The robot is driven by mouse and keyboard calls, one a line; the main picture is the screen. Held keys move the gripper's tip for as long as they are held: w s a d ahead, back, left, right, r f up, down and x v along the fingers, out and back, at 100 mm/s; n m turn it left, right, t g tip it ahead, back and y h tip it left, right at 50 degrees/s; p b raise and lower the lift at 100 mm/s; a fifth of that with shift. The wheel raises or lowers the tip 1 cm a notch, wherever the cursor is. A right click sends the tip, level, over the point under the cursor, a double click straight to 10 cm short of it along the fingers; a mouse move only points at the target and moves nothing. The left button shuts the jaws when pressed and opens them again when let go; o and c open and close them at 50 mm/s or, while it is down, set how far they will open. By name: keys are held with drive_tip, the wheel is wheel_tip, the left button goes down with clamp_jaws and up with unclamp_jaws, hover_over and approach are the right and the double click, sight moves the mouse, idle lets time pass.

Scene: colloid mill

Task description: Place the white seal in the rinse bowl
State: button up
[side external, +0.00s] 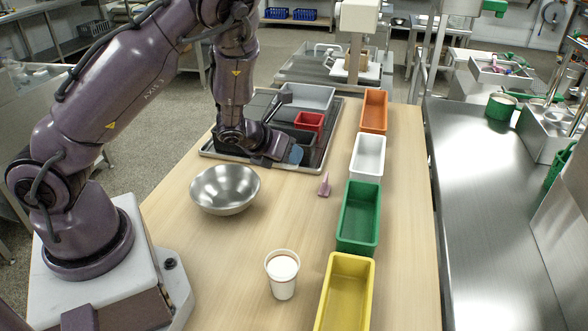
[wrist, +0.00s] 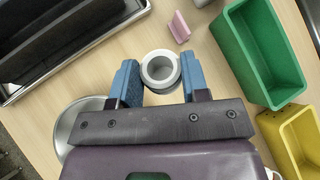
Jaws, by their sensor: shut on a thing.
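The rinse bowl is a round steel bowl (side external: 225,188) on the wooden table, in front of the dark tray in the side view. It looks empty there. In the wrist view its rim (wrist: 70,122) shows at lower left, partly hidden by my gripper. The white seal (wrist: 149,79) is a thick ring with a grey inner wall, held between the blue fingers of my gripper (wrist: 160,64). In the side view my gripper (side external: 290,154) is near the tray's right edge, behind and right of the bowl. The seal is not clearly visible there.
A pink piece (side external: 324,185) stands on the table. Orange (side external: 374,111), white (side external: 368,158), green (side external: 358,218) and yellow (side external: 345,296) bins line the right side. A white cup (side external: 282,275) stands in front. The dark tray (side external: 210,153) holds grey and red (side external: 309,122) bins.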

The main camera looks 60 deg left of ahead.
drive_tip(key=w+a+g+h, duration=0.2)
drive_tip(key=a, duration=0.1)
wheel_tip(320, 180, up, 4)
drive_tip(key=n+g+h, duration=0.3)
drive_tip(key=g+h, duration=0.4)
hover_over(228, 194)
drive_tip(key=shift+f, duration=5.7)
drive_tip(key=o, duration=1)
drive_tip(key=shift+d, duration=0.1)
